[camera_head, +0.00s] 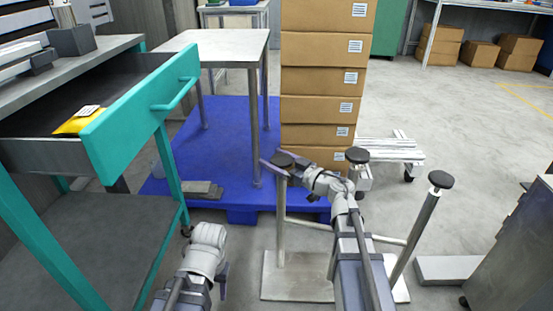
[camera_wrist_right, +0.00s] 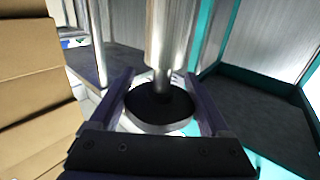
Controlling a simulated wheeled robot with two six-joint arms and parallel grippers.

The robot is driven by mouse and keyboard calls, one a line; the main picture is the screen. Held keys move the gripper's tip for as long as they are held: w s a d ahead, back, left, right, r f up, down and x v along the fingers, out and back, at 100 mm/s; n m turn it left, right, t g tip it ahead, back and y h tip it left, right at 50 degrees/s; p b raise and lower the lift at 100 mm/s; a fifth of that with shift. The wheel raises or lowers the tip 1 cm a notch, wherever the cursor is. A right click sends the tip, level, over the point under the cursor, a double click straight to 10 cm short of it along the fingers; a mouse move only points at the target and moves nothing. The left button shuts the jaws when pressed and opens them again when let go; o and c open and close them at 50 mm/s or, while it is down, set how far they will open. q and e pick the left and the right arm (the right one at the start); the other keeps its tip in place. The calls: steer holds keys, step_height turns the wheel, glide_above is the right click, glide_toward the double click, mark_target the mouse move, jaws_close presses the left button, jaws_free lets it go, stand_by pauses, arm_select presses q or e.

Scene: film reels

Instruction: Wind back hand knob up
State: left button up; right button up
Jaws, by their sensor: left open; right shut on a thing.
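A metal stand with a flat base plate (camera_head: 300,276) stands on the floor in the head view. Dark round knobs top its posts: a left knob (camera_head: 284,160), a middle knob (camera_head: 357,155) and a right knob (camera_head: 440,180). My right gripper (camera_head: 278,164) is shut on the left knob, with one finger on each side. The right wrist view shows that dark knob (camera_wrist_right: 160,108) between the fingers of my right gripper (camera_wrist_right: 163,82), with a shiny post running from it. My left gripper (camera_head: 222,280) hangs low at the left, apart from the stand; its fingers are mostly hidden.
A teal workbench with an open drawer (camera_head: 120,120) stands at the left; a yellow packet (camera_head: 80,121) lies in it. Stacked cardboard boxes (camera_head: 320,80) and a metal table (camera_head: 225,45) stand behind on a blue pallet (camera_head: 215,165). A grey cabinet (camera_head: 515,250) is at right.

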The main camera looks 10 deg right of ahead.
steer(key=shift+a+f+n+g+y, duration=0.1)
steer(key=shift+a+n+g+y, duration=0.05)
steer(key=shift+n+g+y, duration=0.3)
steer(key=o, duration=1.2)
steer(key=v, duration=0.7)
steer(key=shift+s+d, duration=0.25)
steer(key=shift+s, duration=0.05)
